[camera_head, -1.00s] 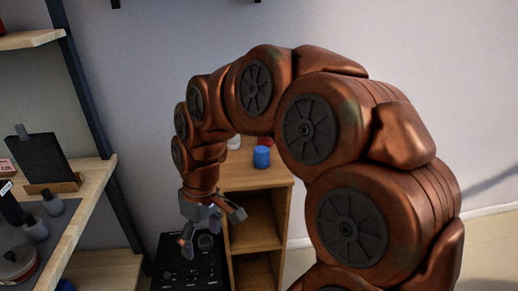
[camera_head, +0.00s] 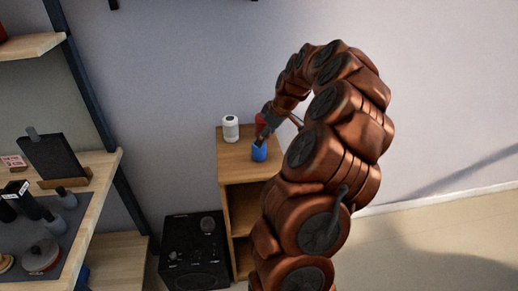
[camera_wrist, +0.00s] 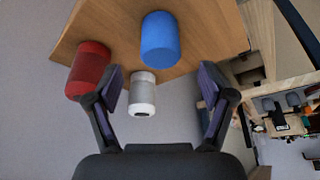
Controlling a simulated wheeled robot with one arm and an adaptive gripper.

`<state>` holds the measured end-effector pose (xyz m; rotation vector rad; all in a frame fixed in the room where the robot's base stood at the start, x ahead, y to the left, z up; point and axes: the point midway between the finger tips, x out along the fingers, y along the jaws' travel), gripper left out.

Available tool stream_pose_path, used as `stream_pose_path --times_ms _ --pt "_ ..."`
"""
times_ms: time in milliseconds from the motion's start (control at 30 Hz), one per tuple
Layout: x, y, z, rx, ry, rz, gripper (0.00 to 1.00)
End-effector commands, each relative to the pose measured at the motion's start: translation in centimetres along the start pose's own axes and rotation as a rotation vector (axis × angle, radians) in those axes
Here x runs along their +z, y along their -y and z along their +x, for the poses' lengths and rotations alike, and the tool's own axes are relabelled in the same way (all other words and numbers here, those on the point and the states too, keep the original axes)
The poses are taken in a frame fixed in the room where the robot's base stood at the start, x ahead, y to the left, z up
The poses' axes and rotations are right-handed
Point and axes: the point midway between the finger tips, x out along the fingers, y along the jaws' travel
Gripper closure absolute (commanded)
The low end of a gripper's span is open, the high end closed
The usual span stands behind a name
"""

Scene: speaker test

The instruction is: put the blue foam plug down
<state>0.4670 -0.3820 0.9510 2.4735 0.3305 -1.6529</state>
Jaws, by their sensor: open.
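The blue foam plug (camera_head: 259,152), a blue cylinder, stands upright on the small wooden cabinet's top (camera_head: 236,164), near its front right part. In the wrist view the blue plug (camera_wrist: 160,40) lies ahead of the fingertips, a little above the middle. My gripper (camera_head: 264,136) is over the cabinet top, close to the plug in the head view. In the wrist view my gripper (camera_wrist: 160,82) has its two fingers wide apart with nothing held between them. Whether a finger touches the plug cannot be told.
A white cylinder (camera_head: 230,128) and a red cylinder (camera_wrist: 88,70) also stand on the cabinet top; the red one is partly hidden in the head view. A black box with knobs (camera_head: 193,255) is left of the cabinet. A shelf with several items (camera_head: 100,190) is further left.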

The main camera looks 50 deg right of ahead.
Motion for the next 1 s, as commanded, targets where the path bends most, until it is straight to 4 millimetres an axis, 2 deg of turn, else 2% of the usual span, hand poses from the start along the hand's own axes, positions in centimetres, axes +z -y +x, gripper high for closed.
stream_pose_path --times_ms 100,367,700,933,1000 --pt "0.0 0.1 1.1 -0.002 0.001 0.001 0.19" --pt "-0.2 0.2 2.7 -0.006 0.003 0.000 0.19" --pt "-0.2 0.1 6.5 -0.003 0.002 0.001 0.19" --pt "-0.3 0.0 6.7 0.000 0.000 0.001 0.19" --pt "-0.2 0.1 6.7 -0.001 0.000 0.001 0.24"
